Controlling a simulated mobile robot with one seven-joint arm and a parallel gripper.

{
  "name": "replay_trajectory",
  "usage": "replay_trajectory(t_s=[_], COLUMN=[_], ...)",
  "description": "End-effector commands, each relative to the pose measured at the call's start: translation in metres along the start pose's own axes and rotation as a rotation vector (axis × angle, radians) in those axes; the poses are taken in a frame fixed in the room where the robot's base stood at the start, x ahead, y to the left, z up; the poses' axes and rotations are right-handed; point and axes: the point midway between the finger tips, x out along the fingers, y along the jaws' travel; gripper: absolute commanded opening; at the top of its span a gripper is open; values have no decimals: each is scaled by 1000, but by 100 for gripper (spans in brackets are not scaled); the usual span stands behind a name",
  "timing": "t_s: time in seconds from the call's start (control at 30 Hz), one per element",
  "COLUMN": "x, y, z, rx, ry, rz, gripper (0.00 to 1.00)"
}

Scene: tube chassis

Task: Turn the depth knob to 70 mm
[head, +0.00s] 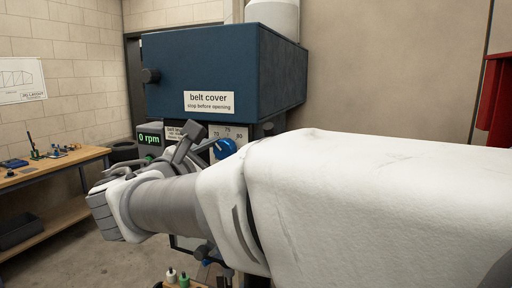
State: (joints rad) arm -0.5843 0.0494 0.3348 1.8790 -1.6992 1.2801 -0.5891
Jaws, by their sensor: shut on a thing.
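My white arm covers the knob's lower part and most of the scale's lower part. I cannot see a pointer mark, so the knob's setting cannot be read.
The machine's large blue belt cover (205,70) overhangs the knob, with a dark latch knob at its left. A wooden workbench (60,165) with small parts stands at left. A red cloth (496,100) hangs at right.

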Motion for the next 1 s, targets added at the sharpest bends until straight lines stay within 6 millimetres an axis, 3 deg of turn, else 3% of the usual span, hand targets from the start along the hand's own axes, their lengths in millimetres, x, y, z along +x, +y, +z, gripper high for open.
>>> replay_trajectory(t_s=[0.53,0.57,0.7,1.0], x=[0,0,0,0], y=[1,1,0,0], z=[0,0,0,0], rx=[-22,-22,-22,-22], ry=[-1,-1,0,0], rz=[1,1,1,0], gripper=[0,57,82,82])
